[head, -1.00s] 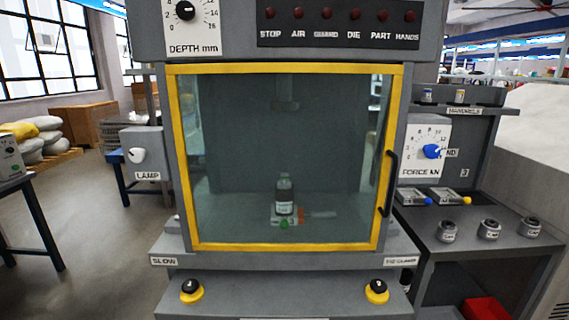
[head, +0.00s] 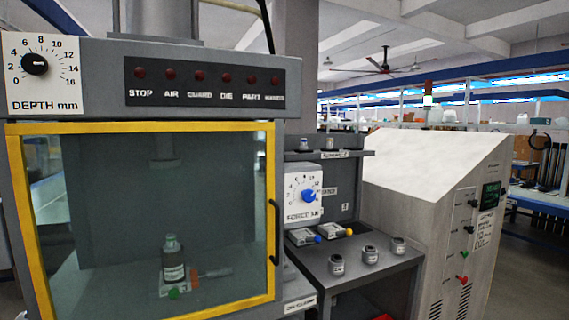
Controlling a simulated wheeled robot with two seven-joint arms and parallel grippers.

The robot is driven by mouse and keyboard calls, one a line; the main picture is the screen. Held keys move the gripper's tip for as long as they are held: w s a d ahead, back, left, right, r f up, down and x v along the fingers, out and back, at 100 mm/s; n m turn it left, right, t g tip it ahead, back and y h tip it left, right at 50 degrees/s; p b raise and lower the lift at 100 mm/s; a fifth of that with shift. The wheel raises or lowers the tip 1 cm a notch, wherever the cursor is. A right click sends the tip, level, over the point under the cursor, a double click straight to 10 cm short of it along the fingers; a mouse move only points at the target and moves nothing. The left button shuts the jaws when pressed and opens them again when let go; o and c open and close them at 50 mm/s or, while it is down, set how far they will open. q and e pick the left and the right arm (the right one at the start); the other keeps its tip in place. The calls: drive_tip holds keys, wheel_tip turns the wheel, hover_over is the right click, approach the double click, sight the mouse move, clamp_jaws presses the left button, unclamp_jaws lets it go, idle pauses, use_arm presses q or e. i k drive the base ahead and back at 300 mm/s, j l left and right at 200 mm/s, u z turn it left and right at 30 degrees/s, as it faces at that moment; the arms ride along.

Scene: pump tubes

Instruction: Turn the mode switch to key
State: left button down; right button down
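No switch with a readable mode or key label shows in the head view. A pale cabinet (head: 400,190) on the right has a side panel (head: 458,235) with small black controls, one upper (head: 473,203) and one lower (head: 468,230), and a red knob (head: 461,280) below. Their labels are too small to read, so I cannot tell whether one is the mode switch. A black depth dial (head: 35,64) sits at the top left of the press, and a blue force dial (head: 308,194) sits right of its window. Neither of my grippers is in view.
The press's yellow-framed guard (head: 145,126) is closed, with a bottle (head: 173,260) behind its glass. A side shelf (head: 365,275) holds several small jars. A dark display (head: 490,195) is on the cabinet. Blue-edged benches stand behind.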

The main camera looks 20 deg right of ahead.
sight(471, 229)
drive_tip(key=k+l+z, duration=0.1)
drive_tip(key=l+z, duration=0.2)
drive_tip(key=l, duration=0.25)
drive_tip(key=l+z, duration=0.3)
drive_tip(key=l, duration=0.25)
drive_tip(key=l+z, duration=0.3)
drive_tip(key=l, duration=0.3)
drive_tip(key=i+l+z, duration=0.1)
drive_tip(key=l+z, duration=0.15)
drive_tip(key=l, duration=0.3)
drive_tip(key=i+l+z, duration=0.1)
drive_tip(key=l+z, duration=0.2)
drive_tip(key=l, duration=0.3)
